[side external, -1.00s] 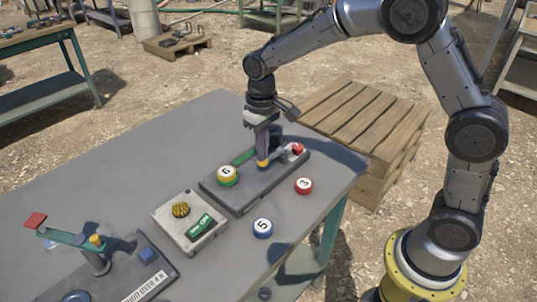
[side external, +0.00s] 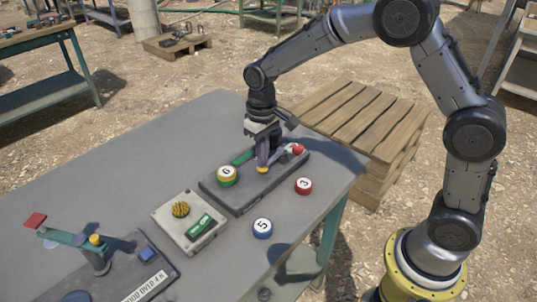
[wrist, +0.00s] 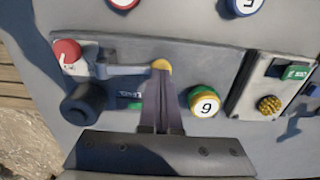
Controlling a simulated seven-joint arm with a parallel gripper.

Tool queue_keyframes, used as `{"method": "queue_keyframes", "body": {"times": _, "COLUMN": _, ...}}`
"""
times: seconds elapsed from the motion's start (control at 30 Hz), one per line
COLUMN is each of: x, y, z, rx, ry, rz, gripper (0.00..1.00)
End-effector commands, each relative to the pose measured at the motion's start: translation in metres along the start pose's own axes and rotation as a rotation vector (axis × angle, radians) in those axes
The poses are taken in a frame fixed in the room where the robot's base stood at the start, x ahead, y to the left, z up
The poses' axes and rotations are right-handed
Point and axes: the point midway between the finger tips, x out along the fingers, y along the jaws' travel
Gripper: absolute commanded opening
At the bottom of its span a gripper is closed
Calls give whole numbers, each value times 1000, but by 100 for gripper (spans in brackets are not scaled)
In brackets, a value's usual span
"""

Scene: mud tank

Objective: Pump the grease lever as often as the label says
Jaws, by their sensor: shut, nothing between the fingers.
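A second device at the left has a green arm (side external: 65,237) with a red pad (side external: 35,220), and a white label (side external: 146,287) that is too small to read.
A yellow-green numbered disc (side external: 227,175) sits on the dark plate beside my fingers. A red disc marked 3 (side external: 303,186) and a blue disc marked 5 (side external: 262,228) lie in front. A box (side external: 190,222) has a yellow knob and green switch. The table's back left is clear.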

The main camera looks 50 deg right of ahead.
Motion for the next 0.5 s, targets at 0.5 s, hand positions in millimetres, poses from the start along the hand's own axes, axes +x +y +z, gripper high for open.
{"method": "queue_keyframes", "body": {"times": 0.5, "x": -32, "y": 0, "z": 0, "rx": 0, "ry": 0, "rz": 0, "gripper": 0}}
